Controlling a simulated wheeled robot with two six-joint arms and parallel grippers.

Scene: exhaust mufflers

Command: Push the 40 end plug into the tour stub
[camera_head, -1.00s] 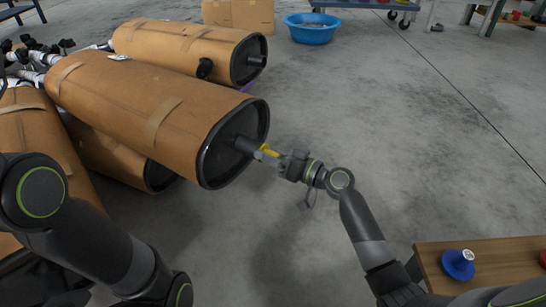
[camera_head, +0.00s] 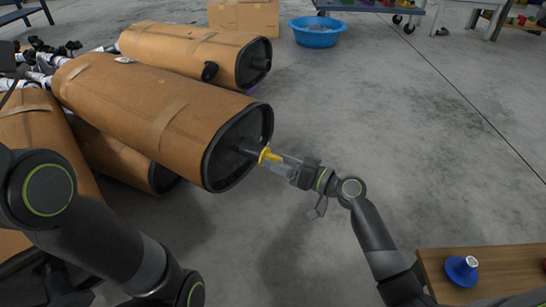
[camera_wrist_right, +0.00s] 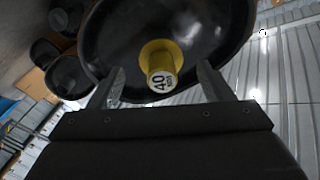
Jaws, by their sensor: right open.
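The yellow end plug (camera_head: 267,155) sits at the outer end of the stub (camera_head: 245,150) on the black end face of the middle muffler (camera_head: 165,117). In the right wrist view the plug (camera_wrist_right: 161,66) shows its white end marked 40, with its wide yellow rim against the dark end cap. My right gripper (camera_head: 284,161) is open, its fingers (camera_wrist_right: 160,88) on either side of the plug and apart from it. How deep the plug sits in the stub is hidden. My left arm comes in at the left; its gripper is out of view.
Other wrapped mufflers (camera_head: 205,50) lie behind and beside this one. A wooden table (camera_head: 510,268) at the lower right holds a blue plug (camera_head: 461,268). A blue basin (camera_head: 317,32) stands at the back.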

